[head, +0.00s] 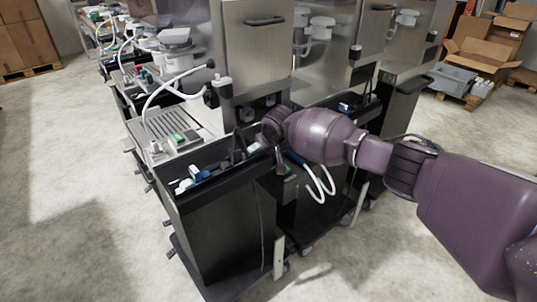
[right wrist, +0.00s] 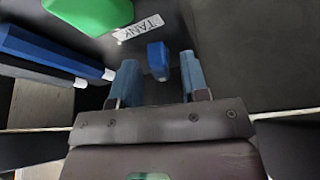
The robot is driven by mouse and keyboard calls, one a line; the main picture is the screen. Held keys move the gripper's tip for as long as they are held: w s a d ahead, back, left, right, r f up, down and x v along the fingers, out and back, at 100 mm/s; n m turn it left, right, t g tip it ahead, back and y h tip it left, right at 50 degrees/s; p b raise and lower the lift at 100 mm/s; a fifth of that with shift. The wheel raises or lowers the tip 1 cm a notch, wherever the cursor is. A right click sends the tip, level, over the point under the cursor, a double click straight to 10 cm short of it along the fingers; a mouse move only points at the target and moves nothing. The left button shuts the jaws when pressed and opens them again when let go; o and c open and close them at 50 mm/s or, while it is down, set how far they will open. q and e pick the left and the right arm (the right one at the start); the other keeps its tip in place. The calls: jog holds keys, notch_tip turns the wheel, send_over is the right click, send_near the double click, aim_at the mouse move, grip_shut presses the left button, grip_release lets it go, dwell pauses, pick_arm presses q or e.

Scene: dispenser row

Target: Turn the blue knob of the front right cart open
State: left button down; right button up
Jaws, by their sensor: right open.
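A small blue knob (right wrist: 157,62) stands out from a dark panel of the cart, beside a white label reading TANK (right wrist: 138,28). My right gripper (right wrist: 159,68) is open, with one finger to each side of the knob in the right wrist view. A gap shows between the knob and each finger; I cannot tell how deep the knob sits between them. In the head view my right arm reaches in from the right to the front cart (head: 215,228), and its wrist hides the knob. My left gripper is not in view.
Blue handles (right wrist: 48,52) and a green part (right wrist: 92,12) sit close to the left finger. White hoses (head: 322,182) hang below my wrist. More steel carts (head: 172,128) stand behind. Cardboard boxes (head: 492,45) are at the back right. The floor at left is clear.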

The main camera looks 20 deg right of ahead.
grip_shut()
jog(key=shift+n+y, duration=0.3)
jog(key=shift+n, duration=0.6)
jog(key=shift+n+y, duration=0.3)
jog(key=shift+n, duration=0.5)
jog(key=shift+c, duration=0.8)
grip_release()
jog(key=shift+o, duration=0.8)
jog(key=shift+r, duration=0.1)
